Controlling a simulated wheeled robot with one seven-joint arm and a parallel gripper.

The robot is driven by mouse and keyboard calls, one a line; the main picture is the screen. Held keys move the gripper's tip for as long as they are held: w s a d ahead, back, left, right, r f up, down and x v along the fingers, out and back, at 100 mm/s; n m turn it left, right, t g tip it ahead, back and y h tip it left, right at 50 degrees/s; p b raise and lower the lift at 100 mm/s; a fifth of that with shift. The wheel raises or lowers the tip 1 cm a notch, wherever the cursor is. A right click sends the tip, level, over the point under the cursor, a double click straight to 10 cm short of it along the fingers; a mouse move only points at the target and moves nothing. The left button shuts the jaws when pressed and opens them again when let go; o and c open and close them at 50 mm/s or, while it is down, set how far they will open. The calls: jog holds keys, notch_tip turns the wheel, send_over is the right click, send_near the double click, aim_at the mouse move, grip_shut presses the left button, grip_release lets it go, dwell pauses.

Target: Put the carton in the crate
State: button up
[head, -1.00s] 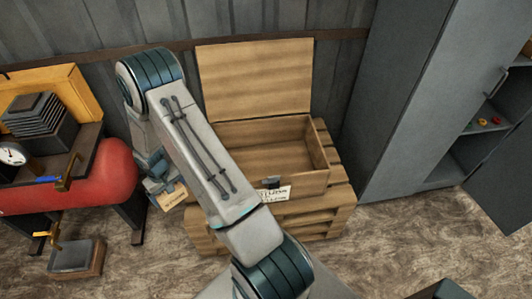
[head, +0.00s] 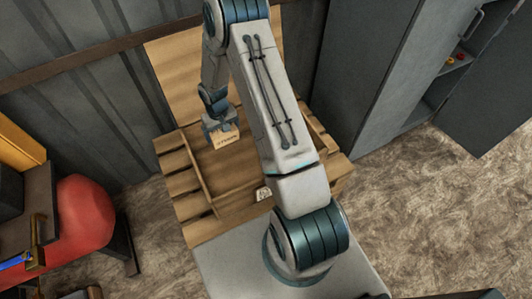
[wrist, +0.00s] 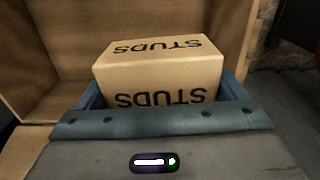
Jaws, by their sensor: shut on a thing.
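The carton is a small tan box marked STUDS; it fills the middle of the wrist view (wrist: 160,72) and is partly visible in the head view (head: 226,141). My gripper (head: 221,127) is shut on it, with a blue finger on each side in the wrist view. The wooden crate (head: 201,178) stands open, its lid (head: 170,75) raised at the back. In the head view the carton appears over the crate's opening, towards its left back. Its height above the crate floor is hard to tell. My arm hides much of the crate's right part.
The crate rests on a slatted wooden pallet (head: 178,185). A red tank (head: 85,220) stands at the left. A grey cabinet (head: 375,75) with an open door is at the right. Bare floor lies at the right front.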

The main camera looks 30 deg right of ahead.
jog(key=w+d+f+n+b, duration=0.2)
jog(key=d+f+n+b, duration=0.5)
jog(key=b, duration=0.6)
jog(key=n+b, duration=1.5)
jog(key=b, duration=1.1)
send_over(237, 177)
notch_tip(237, 177, down, 13)
jog(key=shift+d+f, duration=0.15)
jog(key=shift+s+f+b, duration=0.1)
jog(key=shift+f+b, duration=0.8)
jog(key=shift+f, duration=1.1)
jog(key=shift+f, duration=0.1)
jog(key=o, duration=1.1)
notch_tip(237, 177, up, 12)
jog(key=p, duration=0.5)
